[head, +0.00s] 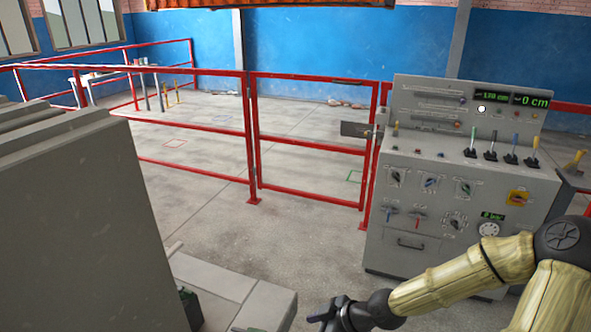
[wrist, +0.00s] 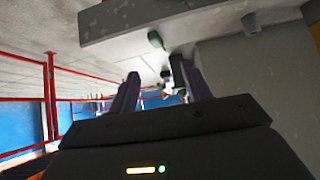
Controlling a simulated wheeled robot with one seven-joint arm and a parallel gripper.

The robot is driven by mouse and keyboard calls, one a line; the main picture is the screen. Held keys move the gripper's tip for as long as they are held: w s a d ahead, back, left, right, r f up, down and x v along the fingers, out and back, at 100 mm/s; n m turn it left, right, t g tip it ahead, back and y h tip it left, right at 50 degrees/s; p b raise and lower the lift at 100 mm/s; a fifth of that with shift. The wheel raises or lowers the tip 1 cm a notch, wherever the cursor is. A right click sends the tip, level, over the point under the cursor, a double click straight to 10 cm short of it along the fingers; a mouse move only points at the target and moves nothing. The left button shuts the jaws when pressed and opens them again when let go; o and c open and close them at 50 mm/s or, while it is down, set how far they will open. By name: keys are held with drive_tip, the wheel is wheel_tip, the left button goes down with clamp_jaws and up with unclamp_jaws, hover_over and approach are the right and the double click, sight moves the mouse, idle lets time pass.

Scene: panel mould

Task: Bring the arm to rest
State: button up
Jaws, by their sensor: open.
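My arm reaches in from the lower right of the head view, in a yellowish cover with dark joints. My gripper (head: 322,316) is at the bottom of the head view, low in front of the control console and close to the grey block. In the wrist view the two fingers of my gripper (wrist: 163,88) stand apart with nothing held between them. The wrist view is tilted, with the floor at the upper left and the blue wall at the lower left.
A grey control console (head: 455,190) with levers and displays stands right. A red railing with a gate (head: 310,140) crosses behind. A large grey block (head: 80,220) fills the left, with a low ledge (head: 235,290) beside it. Open floor (head: 310,235) lies between ledge and console.

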drive_tip(key=s+d+f+m+g+h, duration=0.2)
drive_tip(key=s+d+m+h, duration=0.2)
drive_tip(key=d+m+h, duration=0.15)
drive_tip(key=s+d+r+m+t+h, duration=0.1)
drive_tip(key=s+d+r+m+h, duration=0.2)
drive_tip(key=r+m, duration=0.4)
wheel_tip(320, 180, up, 4)
drive_tip(key=shift+s+d+f+m+p, duration=0.15)
drive_tip(key=shift+s+d+m+p, duration=0.3)
drive_tip(key=shift+d, duration=0.65)
drive_tip(key=shift+c, duration=0.4)
